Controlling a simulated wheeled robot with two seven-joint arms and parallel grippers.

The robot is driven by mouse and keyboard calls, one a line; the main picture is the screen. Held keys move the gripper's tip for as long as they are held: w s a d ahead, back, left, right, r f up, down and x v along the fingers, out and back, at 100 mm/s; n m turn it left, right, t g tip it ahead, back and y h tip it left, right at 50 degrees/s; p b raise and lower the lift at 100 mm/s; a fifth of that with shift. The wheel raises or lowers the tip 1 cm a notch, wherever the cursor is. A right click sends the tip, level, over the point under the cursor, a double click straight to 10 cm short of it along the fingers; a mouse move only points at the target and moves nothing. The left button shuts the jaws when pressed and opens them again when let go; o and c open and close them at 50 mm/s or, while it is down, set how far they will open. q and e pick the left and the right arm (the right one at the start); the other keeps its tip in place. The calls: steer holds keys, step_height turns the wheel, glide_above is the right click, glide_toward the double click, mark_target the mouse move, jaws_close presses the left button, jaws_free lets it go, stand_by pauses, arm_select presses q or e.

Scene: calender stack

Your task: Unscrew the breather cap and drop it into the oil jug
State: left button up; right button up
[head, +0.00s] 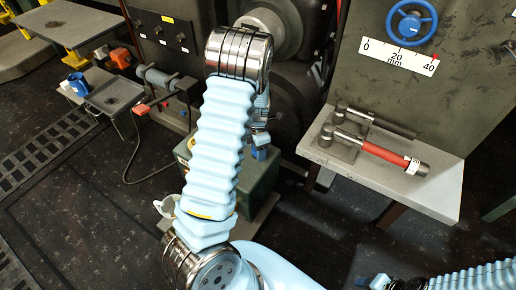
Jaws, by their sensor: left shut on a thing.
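My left arm reaches up the middle of the head view and bends down behind itself. My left gripper (260,150) is partly hidden by my arm, just above the right part of a green gearbox housing (261,185). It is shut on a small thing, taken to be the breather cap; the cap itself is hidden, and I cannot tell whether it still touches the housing. A white rim and handle, likely the oil jug (166,205), shows left of my forearm, mostly covered by it. My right gripper (378,282) is at the bottom edge, right of centre; its jaws are unclear.
A grey side table (440,196) at right carries a red-handled tool (380,153) and a dark-handled one. A machine with a blue handwheel (411,22) and a millimetre scale (398,57) stands behind it. Small stands with a cable are at left. Floor is open at lower left.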

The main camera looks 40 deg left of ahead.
arm_select(q)
steer(key=shift+n+p, duration=0.85)
steer(key=shift+n, duration=0.25)
steer(key=shift+r+n+p, duration=0.1)
steer(key=shift+n+p, duration=0.4)
steer(key=shift+p, duration=0.05)
steer(key=shift+n+p, duration=0.3)
steer(key=shift+n, duration=0.3)
